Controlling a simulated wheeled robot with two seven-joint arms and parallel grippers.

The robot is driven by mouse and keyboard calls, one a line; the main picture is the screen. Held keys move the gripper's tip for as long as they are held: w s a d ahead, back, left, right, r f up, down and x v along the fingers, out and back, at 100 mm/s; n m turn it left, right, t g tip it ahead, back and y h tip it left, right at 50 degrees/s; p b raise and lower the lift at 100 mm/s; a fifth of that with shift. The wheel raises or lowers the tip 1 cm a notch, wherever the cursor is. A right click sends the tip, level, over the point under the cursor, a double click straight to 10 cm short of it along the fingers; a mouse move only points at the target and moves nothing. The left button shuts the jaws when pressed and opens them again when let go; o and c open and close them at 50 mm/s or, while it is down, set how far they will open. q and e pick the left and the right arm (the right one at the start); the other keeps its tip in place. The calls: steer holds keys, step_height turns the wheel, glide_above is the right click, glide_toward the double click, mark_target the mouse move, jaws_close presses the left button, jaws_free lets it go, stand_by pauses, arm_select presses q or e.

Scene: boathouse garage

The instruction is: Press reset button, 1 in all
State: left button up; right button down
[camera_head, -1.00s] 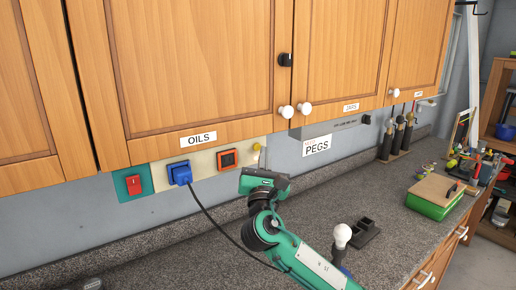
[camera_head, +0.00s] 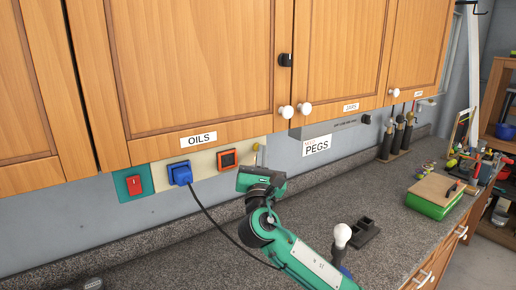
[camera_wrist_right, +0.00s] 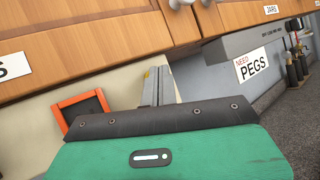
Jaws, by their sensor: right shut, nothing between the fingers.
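A pale wall panel (camera_head: 206,168) under the cabinets carries a small yellow piece (camera_head: 256,147) at its right end. No label saying reset is readable. My right gripper (camera_head: 261,156) is shut and empty, its fingertips at the yellow piece; I cannot tell whether they touch it. In the right wrist view the shut grey fingers (camera_wrist_right: 157,84) point at the panel and hide most of the yellow piece (camera_wrist_right: 147,74). To the left are an orange-framed black switch (camera_head: 227,159), a blue socket with a plug (camera_head: 180,173) and a red switch (camera_head: 134,184) on a green plate. My left gripper is out of view.
Wooden cabinets (camera_head: 190,60) hang close above the gripper. A black cable (camera_head: 222,229) runs from the blue plug down behind my arm. A light bulb (camera_head: 342,235) stands on the counter (camera_head: 160,258). A green box (camera_head: 430,207) and tools are at right.

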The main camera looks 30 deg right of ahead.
steer(key=shift+w, duration=0.2)
steer(key=shift+s, duration=0.1)
stand_by(0.4)
steer(key=shift+s, duration=0.75)
steer(key=shift+p, duration=0.3)
steer(key=shift+s+d+p, duration=0.15)
steer(key=shift+s+p, duration=0.1)
steer(key=shift+s, duration=1)
steer(key=shift+s+d+p, duration=0.1)
steer(key=shift+s+p, duration=0.15)
steer(key=shift+s, duration=1)
